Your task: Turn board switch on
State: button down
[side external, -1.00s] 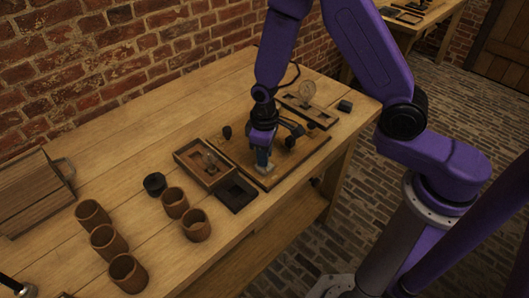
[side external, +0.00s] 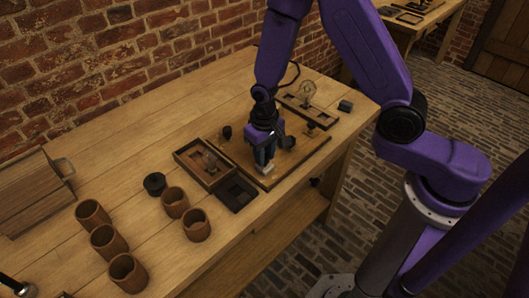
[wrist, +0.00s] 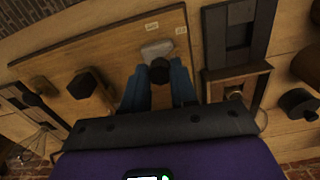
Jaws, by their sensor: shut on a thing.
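The wooden board (side external: 303,155) lies flat near the right end of the bench, and it fills the middle of the wrist view (wrist: 120,48). The switch has a black knob (wrist: 159,70) beside a pale grey metal plate (wrist: 157,49) near the board's edge. Two small labels (wrist: 181,30) by the plate are too small to read. My gripper (side external: 264,165) is low over the board's front left part. In the wrist view its blue fingers stand on both sides of the black knob, shut on it. The fingers hide the knob's lower part.
A bulb on a base (side external: 308,92) stands behind the board. An open wooden tray (side external: 190,151) and a dark tray (side external: 236,193) lie to its left. Several brown jars (side external: 196,226) and a black round piece (side external: 154,183) stand farther left.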

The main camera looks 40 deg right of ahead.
dwell(0.3)
jog(key=c, duration=0.9)
grip_release()
jog(key=shift+r, duration=0.15)
notch_tip(320, 180, up, 17)
jog(key=shift+r, duration=0.1)
jog(key=s+d+n, duration=0.2)
jog(key=s+n, duration=0.2)
jog(key=s, duration=0.3)
jog(key=s+d+n, duration=0.2)
jog(key=s+n, duration=0.3)
jog(key=s, duration=0.3)
jog(key=s+d+r+n, duration=0.1)
jog(key=s+n, duration=0.3)
jog(key=s, duration=0.4)
jog(key=shift+s+d+r, duration=0.1)
jog(key=shift+s+d, duration=0.15)
jog(key=shift+d, duration=0.35)
